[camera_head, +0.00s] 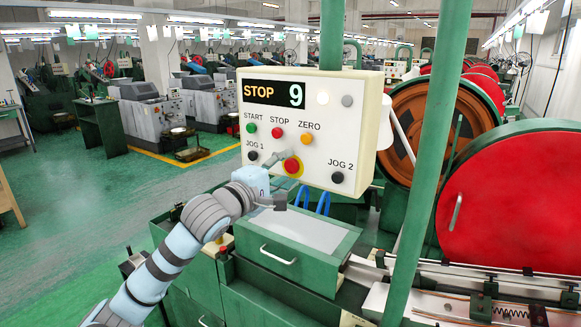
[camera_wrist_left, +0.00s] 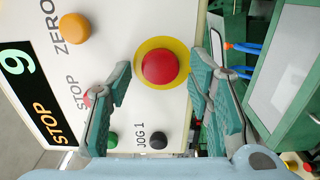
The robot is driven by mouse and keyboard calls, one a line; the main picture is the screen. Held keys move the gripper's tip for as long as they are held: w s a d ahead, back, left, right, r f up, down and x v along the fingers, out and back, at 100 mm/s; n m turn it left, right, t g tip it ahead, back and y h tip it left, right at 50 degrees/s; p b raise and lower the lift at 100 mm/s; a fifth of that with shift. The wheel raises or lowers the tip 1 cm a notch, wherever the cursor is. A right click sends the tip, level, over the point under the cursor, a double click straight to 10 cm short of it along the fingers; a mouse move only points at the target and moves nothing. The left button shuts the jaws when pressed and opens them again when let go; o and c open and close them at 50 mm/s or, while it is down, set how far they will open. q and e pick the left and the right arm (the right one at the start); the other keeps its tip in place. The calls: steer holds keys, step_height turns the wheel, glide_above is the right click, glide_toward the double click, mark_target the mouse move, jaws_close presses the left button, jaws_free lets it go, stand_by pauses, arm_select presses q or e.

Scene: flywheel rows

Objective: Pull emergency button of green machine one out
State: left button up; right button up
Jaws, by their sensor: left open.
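The red emergency button (camera_head: 291,166) sits on a yellow ring at the lower middle of the white control panel (camera_head: 312,99) on the green machine. In the left wrist view the button (camera_wrist_left: 159,68) is seen face-on, with its yellow ring around it. My left gripper (camera_head: 281,178) is in front of the panel's lower edge, close to the button. My right gripper is not in view.
The panel display (camera_head: 274,94) reads STOP 9. The black JOG 1 button (camera_head: 253,156) and red STOP button (camera_head: 277,133) are close to the gripper. A green post (camera_head: 434,150) rises right of the panel. A green cabinet (camera_head: 297,243) stands below.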

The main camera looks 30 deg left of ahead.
arm_select(q)
steer(key=shift+w+p, duration=0.35)
stand_by(0.3)
stand_by(0.4)
steer(key=c, duration=1)
